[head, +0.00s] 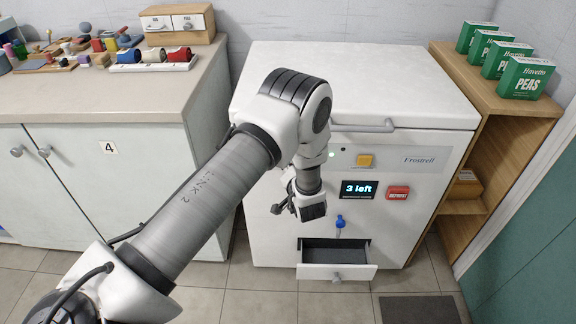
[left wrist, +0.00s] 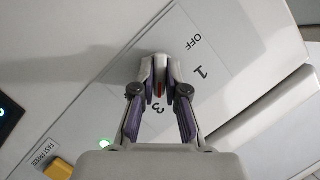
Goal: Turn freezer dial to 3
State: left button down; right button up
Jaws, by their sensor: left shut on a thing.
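The white freezer (head: 440,180) stands in the middle of the head view, with its lid closed. In the left wrist view, a pale dial plate (left wrist: 205,95) reads OFF, 1 and 3; any other figures are hidden behind my fingers. My left gripper (left wrist: 160,88) is shut on the dial's knob (left wrist: 159,90), with a finger on each side. A red mark on the knob shows between the fingers, close to the 3; its exact aim is hard to tell. In the head view my arm hides the dial. My right gripper is not in view.
A cabinet (head: 110,185) stands left; a wooden shelf (head: 510,100) with pea boxes stands right.

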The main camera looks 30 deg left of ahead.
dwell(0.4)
pick_arm(q)
jog(key=c, duration=1.2)
grip_release()
jog(key=v, duration=1.2)
